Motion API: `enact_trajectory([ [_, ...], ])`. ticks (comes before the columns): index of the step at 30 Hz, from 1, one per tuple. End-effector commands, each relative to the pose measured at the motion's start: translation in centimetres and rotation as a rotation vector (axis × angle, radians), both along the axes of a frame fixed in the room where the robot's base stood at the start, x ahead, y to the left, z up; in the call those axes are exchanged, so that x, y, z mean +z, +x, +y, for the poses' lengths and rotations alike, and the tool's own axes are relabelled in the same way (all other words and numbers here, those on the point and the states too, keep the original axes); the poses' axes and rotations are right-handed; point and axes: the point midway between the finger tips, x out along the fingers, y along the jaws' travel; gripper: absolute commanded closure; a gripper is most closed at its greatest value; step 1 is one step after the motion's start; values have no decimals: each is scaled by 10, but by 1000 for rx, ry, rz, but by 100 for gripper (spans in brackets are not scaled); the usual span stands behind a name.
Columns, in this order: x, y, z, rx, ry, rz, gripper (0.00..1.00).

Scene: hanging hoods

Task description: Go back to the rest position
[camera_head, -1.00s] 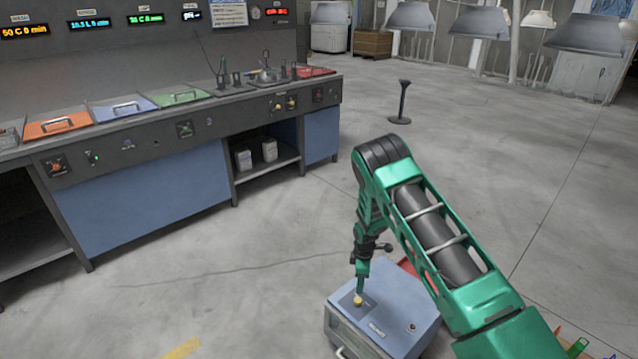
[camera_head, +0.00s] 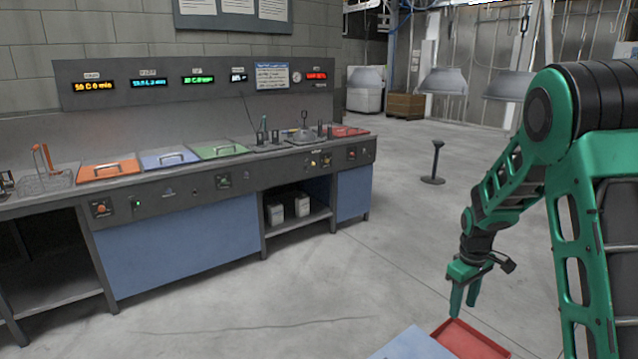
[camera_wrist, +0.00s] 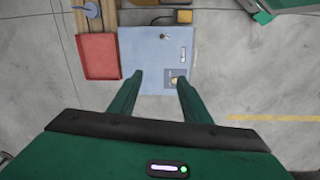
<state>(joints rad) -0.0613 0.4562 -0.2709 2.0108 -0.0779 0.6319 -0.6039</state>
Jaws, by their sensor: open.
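My gripper (camera_head: 464,300) hangs from my green arm at the lower right of the head view, fingers pointing down. In the wrist view my gripper (camera_wrist: 155,90) shows two green fingers spread apart with nothing held between them. Below it is a blue box top (camera_wrist: 152,50) with a small yellowish knob (camera_wrist: 176,80) on a grey square, near the right finger. A corner of the blue top (camera_head: 415,346) shows at the bottom edge of the head view.
A red tray (camera_head: 470,342) lies beside the blue top; it also shows in the wrist view (camera_wrist: 98,57). A long bench (camera_head: 180,248) with coloured lids stands at left. A black post (camera_head: 436,160) and hanging hoods (camera_head: 443,82) are behind. Floor between bench and arm is clear.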

Motion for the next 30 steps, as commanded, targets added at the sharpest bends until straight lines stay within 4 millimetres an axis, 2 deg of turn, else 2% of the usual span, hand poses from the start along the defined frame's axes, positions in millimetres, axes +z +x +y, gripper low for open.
enact_trajectory([
  [1, 17, -13, -6, -47, 4, -5, 56],
  [6, 60, -60, -21, -200, 13, -7, 56],
  [15, 117, -154, -37, -466, 32, -8, 56],
  [22, 145, -229, -39, -666, 50, -8, 56],
  [30, 159, -315, -31, -889, 69, -3, 56],
])
